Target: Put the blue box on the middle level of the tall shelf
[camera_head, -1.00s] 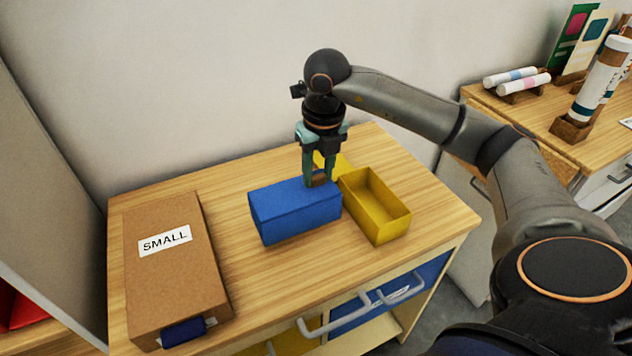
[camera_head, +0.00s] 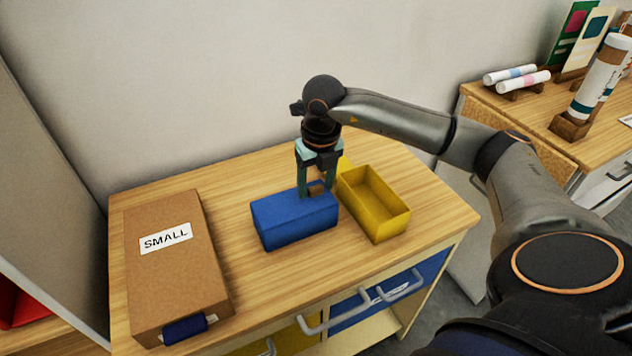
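The blue box (camera_head: 290,225) lies on the wooden tabletop of the near cabinet, left of an open yellow box. My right gripper (camera_head: 317,191) points straight down at the back right edge of the blue box. Its fingers look spread, with a small brown piece (camera_head: 318,187) between them and a gap beside it. The fingertips are partly hidden behind the box's edge, so contact is hard to judge. My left gripper is not in view. The tall shelf cannot be made out for certain; a grey upright panel (camera_head: 40,190) stands at the left edge.
The yellow box (camera_head: 393,222) is close on the right. A brown carton marked SMALL (camera_head: 180,275) lies on the left of the tabletop (camera_head: 250,310). Drawer handles (camera_head: 335,315) stick out in front. Another table (camera_head: 545,130) with rolls and stands is at the right.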

